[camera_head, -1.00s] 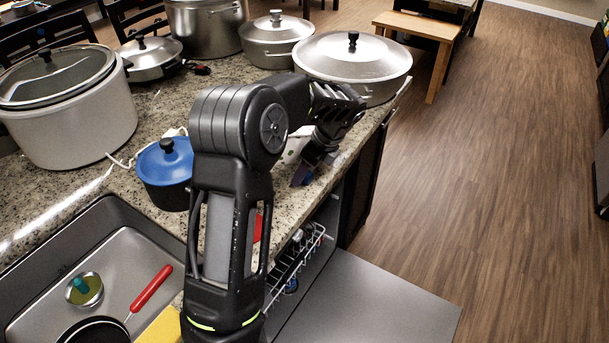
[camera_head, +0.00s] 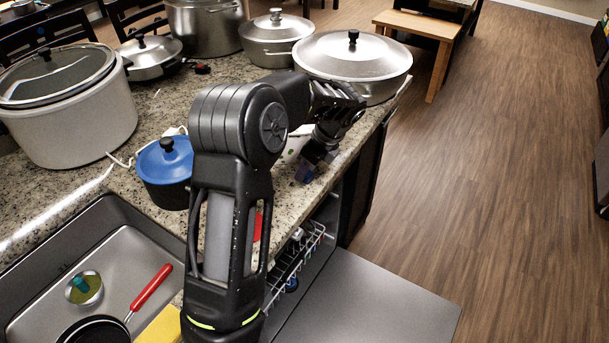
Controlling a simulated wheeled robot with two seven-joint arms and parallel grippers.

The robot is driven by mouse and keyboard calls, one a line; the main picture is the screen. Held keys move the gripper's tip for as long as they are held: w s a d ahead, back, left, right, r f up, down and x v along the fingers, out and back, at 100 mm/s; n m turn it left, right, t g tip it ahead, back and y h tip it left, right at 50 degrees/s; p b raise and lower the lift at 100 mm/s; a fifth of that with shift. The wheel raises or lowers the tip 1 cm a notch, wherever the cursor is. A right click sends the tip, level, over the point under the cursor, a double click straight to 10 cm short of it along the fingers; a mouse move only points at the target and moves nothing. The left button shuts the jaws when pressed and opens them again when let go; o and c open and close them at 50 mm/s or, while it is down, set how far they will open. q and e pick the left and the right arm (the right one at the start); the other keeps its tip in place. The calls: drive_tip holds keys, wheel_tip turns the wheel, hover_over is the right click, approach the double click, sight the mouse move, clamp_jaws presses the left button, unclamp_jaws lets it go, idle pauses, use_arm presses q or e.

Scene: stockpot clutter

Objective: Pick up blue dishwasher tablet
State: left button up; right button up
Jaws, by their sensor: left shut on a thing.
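The blue dishwasher tablet (camera_head: 305,173) is a small blue block at the granite counter's right edge, partly hidden by the fingers. My left gripper (camera_head: 312,165) points down there and is shut on the tablet. Whether the tablet touches the counter is hard to tell. My right gripper is out of view.
A blue-lidded pot (camera_head: 165,172) stands left of my arm. A wide lidded steel pan (camera_head: 352,58) stands behind the gripper. A sink (camera_head: 110,285) lies at lower left. The open dishwasher door (camera_head: 365,300) and its rack (camera_head: 300,258) are below the counter edge.

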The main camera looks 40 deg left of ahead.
use_arm(q)
clamp_jaws()
drive_tip(key=shift+r, duration=0.1)
drive_tip(key=shift+r, duration=0.25)
wheel_tip(320, 180, up, 9)
drive_tip(key=shift+r+b, duration=0.15)
drive_tip(key=shift+b, duration=0.45)
